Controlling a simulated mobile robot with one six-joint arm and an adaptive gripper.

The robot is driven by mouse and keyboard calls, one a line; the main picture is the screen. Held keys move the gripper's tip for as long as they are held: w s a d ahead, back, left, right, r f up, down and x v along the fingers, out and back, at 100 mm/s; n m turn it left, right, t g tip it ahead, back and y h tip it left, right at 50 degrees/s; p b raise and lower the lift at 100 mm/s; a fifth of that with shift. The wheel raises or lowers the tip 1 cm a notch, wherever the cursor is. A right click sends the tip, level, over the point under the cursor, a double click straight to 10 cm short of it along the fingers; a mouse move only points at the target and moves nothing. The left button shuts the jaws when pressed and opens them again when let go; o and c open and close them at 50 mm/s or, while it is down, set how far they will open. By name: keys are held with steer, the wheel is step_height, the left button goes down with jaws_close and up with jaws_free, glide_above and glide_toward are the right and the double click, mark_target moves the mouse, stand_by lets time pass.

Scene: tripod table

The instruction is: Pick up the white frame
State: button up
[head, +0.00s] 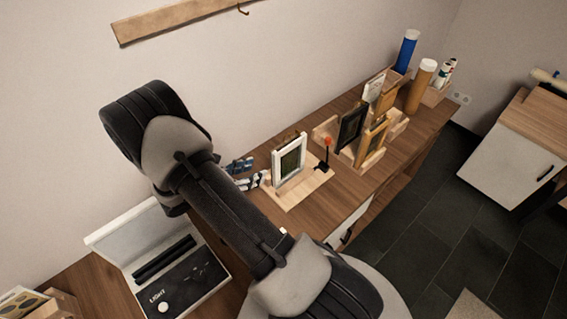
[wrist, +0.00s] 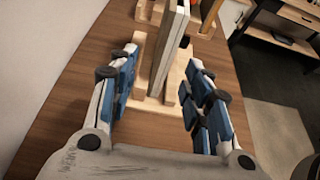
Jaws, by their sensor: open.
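The white frame (head: 276,168) stands upright on a light wooden base (head: 306,189) on the table, with a dark greenish picture in it. In the wrist view the white frame (wrist: 172,50) shows almost edge-on, beyond and between the fingers, above the wooden base (wrist: 150,113). My gripper (head: 254,171) is open, just left of the frame in the head view, and partly hidden by my own arm. In the wrist view my gripper (wrist: 162,62) has its blue-padded fingers spread wide with nothing held between them.
A small black stand with a red top (head: 326,148) is close to the frame's right. Further right are a dark frame (head: 351,126), a wooden frame (head: 374,138) and a blue cylinder (head: 406,51). A white light box (head: 178,285) lies at front left. A wall rail (head: 180,18) is above.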

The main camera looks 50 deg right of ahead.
mark_target(288, 162)
steer(key=b+x, duration=0.2)
steer(key=x, duration=0.8)
steer(key=shift+s+d+f, duration=0.15)
steer(key=shift+d+f, duration=0.1)
steer(key=shift+d, duration=0.05)
steer(key=shift+s+b+x, duration=0.2)
steer(key=shift+b+x, duration=0.15)
steer(key=shift+x, duration=0.95)
steer(key=shift+s+b+x, duration=0.15)
steer(key=shift+b+x, duration=0.15)
steer(key=shift+x, duration=1)
steer(key=shift+a+f, duration=0.1)
steer(key=shift+a, duration=0.05)
steer(key=shift+c, duration=0.2)
jaws_close()
